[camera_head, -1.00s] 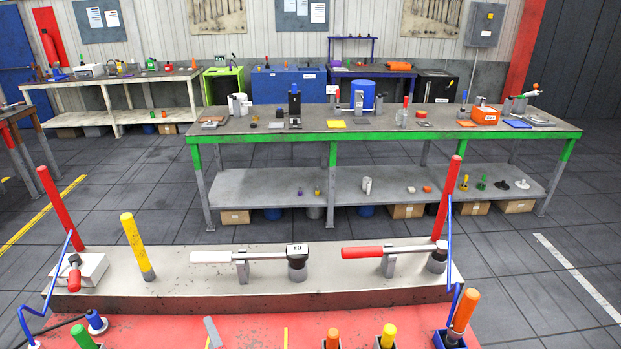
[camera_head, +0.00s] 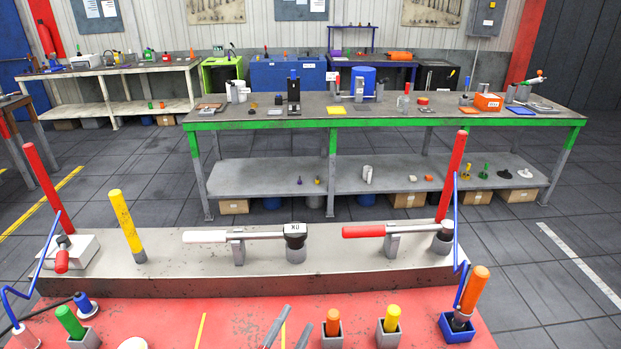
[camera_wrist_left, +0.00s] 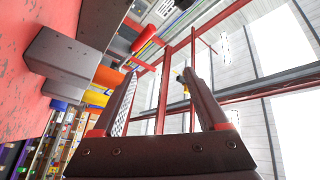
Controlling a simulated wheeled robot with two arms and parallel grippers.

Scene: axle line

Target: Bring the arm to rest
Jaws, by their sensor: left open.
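My left gripper (camera_head: 290,331) shows at the bottom edge of the head view as two grey fingertips, spread apart, above the red table top. In the left wrist view its two dark fingers (camera_wrist_left: 163,93) stand apart with no object held between them. The rest of my left arm is out of the head view. My right gripper is in neither view.
The red table (camera_head: 240,318) carries an orange-handled tool (camera_head: 333,322), a yellow-handled one (camera_head: 391,318) and a green-handled one (camera_head: 70,322) in holders. Behind lies a grey bench (camera_head: 190,262) with a white-handled tool (camera_head: 205,236) and a red-handled tool (camera_head: 362,231).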

